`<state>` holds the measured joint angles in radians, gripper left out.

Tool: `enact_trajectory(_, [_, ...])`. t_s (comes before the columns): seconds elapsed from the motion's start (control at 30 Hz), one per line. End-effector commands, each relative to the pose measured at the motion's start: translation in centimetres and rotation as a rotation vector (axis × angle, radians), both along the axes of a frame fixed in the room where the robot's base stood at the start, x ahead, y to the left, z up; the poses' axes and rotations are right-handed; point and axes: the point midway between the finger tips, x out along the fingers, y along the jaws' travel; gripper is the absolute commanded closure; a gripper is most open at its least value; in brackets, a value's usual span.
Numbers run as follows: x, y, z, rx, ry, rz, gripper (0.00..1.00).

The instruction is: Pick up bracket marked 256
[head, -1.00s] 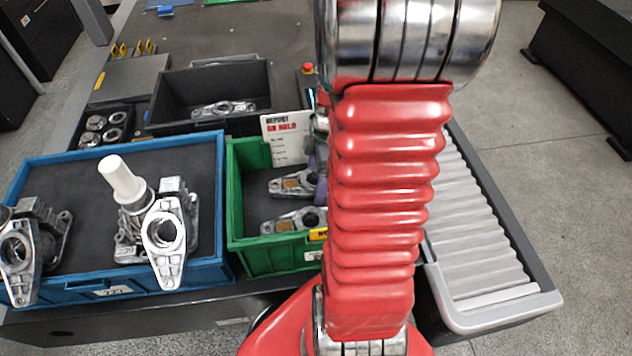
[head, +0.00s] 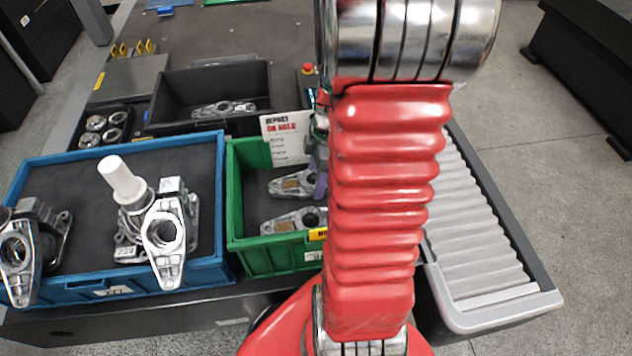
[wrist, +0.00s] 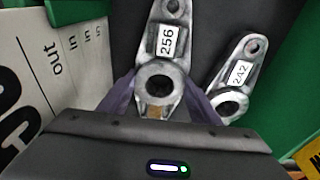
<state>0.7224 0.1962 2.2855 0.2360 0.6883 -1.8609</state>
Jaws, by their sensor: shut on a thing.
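The bracket marked 256 (wrist: 163,50) is a grey metal casting with a round bore and a white label, upper middle in the wrist view. My gripper (wrist: 160,98) is shut on it, with a purple-grey finger on each side of its bored end. In the head view a bracket (head: 291,183) lies in the green bin (head: 235,205); my arm hides most of the gripper there. A second bracket, marked 242 (wrist: 238,75), lies to the right in the wrist view, apart from the fingers.
A "REJECT / ON HOLD" sign (head: 287,137) stands at the green bin's back. A blue bin (head: 60,170) with brackets and a white cylinder stands to the left. A black bin (head: 175,92) is behind, and a ribbed grey roller tray (head: 480,240) is to the right.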

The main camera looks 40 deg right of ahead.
Motion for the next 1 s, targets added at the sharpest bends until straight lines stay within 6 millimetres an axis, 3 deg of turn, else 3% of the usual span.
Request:
enact_trajectory(0.23, [-0.1, 0.1, 0.0, 0.002, 0.002, 0.0, 0.82])
enact_trajectory(0.57, [0.0, 0.0, 0.2, 0.001, 0.0, 0.0, 0.82])
enact_trajectory(0.77, [0.1, 0.0, 1.9, -0.001, -0.002, 0.001, 0.82])
enact_trajectory(1.0, [0.1, 0.0, 5.6, -0.002, -0.003, -0.001, 0.82])
